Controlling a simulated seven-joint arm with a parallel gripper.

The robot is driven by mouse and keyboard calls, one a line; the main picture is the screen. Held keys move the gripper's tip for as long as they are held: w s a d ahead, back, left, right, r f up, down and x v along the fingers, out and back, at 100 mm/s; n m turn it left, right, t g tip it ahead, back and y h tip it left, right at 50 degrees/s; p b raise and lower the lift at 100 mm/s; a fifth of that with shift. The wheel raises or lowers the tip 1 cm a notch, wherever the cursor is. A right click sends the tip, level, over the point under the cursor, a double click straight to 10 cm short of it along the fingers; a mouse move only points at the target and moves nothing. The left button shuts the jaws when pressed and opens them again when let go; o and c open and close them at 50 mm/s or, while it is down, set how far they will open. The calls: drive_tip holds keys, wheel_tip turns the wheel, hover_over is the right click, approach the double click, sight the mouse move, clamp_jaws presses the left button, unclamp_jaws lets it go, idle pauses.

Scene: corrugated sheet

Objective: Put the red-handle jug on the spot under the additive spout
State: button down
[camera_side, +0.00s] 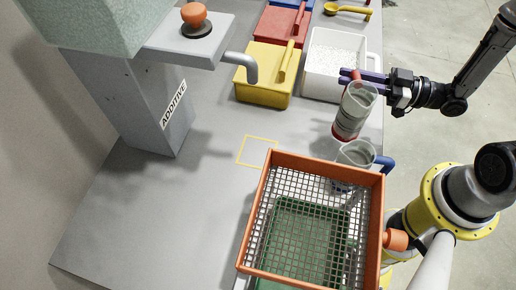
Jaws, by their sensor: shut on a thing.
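The red-handle jug (354,110) is a clear jug with a red base, held tilted in the air at the right side of the bench. My gripper (352,75) is shut on its red handle near the top of the jug. The additive spout (249,68) is a grey bent pipe on the dispenser labelled ADDITIVE (174,104). The spot is a yellow square outline (257,151) on the grey bench, left of the jug, and it is empty.
A clear jug with a blue handle (356,154) stands just below the held jug. An orange-framed sieve (312,160) fills the front right. A yellow lidded box (263,75), a red box (279,27) and a white bin (333,53) line the back. The bench left of the square is clear.

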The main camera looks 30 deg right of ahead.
drive_tip(key=s+d+f+n+g+y, duration=0.2)
drive_tip(key=s+d+f, duration=0.2)
drive_tip(key=s+d, duration=0.3)
drive_tip(key=f+x, duration=0.2)
drive_tip(key=x, duration=1.3)
drive_tip(key=s+a+f+x, duration=0.1)
drive_tip(key=f+x, duration=0.1)
drive_tip(key=x, duration=1.4)
drive_tip(key=shift+g, duration=0.3)
drive_tip(key=shift+s+f, duration=0.1)
drive_tip(key=shift+f, duration=0.1)
drive_tip(key=c, duration=0.8)
unclamp_jaws()
drive_tip(key=shift+f, duration=0.1)
drive_tip(key=v, duration=1.2)
